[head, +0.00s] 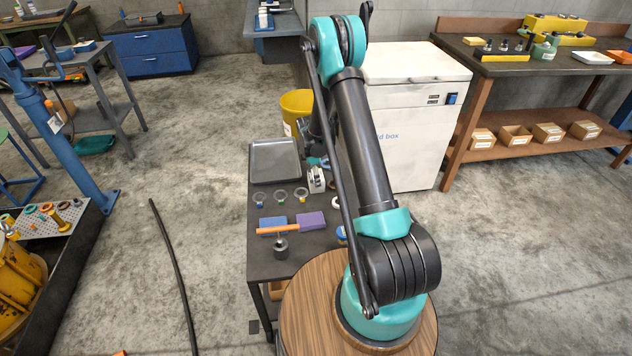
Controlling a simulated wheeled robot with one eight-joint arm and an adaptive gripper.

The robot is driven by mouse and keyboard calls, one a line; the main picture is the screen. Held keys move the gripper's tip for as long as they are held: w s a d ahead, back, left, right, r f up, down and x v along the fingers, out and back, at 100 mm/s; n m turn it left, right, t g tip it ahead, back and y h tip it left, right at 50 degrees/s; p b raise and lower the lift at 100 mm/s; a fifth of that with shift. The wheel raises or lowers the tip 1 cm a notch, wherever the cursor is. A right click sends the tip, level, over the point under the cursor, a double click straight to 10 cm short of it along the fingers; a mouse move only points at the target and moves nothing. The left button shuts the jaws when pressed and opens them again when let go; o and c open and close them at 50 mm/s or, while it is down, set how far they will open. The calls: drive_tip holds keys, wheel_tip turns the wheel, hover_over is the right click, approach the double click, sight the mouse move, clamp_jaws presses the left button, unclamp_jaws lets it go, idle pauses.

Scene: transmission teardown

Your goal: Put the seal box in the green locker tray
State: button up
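I cannot tell for sure which thing is the seal box. I cannot pick out a green locker tray for certain; a green tray-like thing (95,143) lies on the floor under the bench at the left. My arm reaches away over the right side of the work table. My gripper is mostly hidden behind the arm near the table's far end, and its fingers cannot be made out.
A grey tray (275,161), several rings and a small white device (316,180) sit on the work table (262,262). A yellow bucket (297,105) and a white cold box (412,125) stand beyond. A black cable (172,262) crosses the floor. A bench with parts stands at right.

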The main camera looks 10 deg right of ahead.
wheel_tip(320, 180, up, 20)
drive_tip(key=s+d+f+m, duration=0.2)
drive_tip(key=s+f+m, duration=0.1)
drive_tip(key=m, duration=0.6)
drive_tip(key=s+d+f+m+g+y, duration=0.1)
drive_tip(key=s+f+m, duration=0.3)
drive_tip(key=m, duration=0.5)
drive_tip(key=shift+s+d+f, duration=0.2)
drive_tip(key=shift+s+d, duration=0.3)
drive_tip(key=shift+s, duration=0.15)
drive_tip(key=shift+w, duration=0.1)
drive_tip(key=w+a+r, duration=0.4)
drive_tip(key=w+r, duration=0.3)
drive_tip(key=w, duration=0.4)
wheel_tip(320, 180, down, 19)
drive_tip(key=shift+f, duration=0.2)
